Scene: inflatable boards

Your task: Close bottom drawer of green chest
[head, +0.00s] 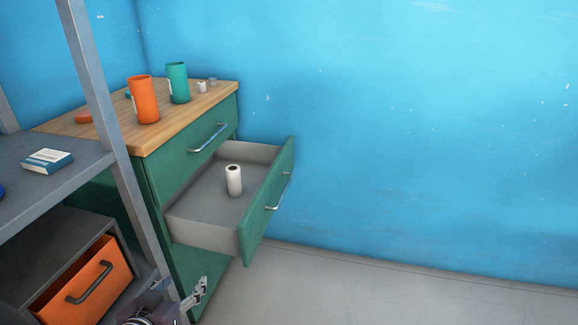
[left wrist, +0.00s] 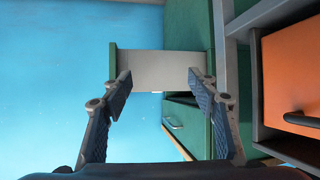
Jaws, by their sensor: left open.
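The green chest (head: 217,128) stands against the blue wall with a wooden top. Its upper drawer (head: 190,152) is shut. The drawer below it (head: 208,233) is pulled far out, with a grey inside and a green front with a metal handle. More green front (head: 190,266) shows under it, partly hidden. My left gripper (head: 183,302) is at the bottom edge of the head view, low in front of the chest. In the left wrist view my left gripper (left wrist: 158,82) is open and empty, its fingers framing the pulled-out drawer's grey side (left wrist: 160,68). My right gripper is out of view.
A white roll (head: 234,180) stands in the open drawer. An orange cup (head: 144,100) and a green cup (head: 178,84) stand on the chest. A grey metal shelf (head: 85,160) with an orange drawer (head: 75,285) is at left. Floor at right is clear.

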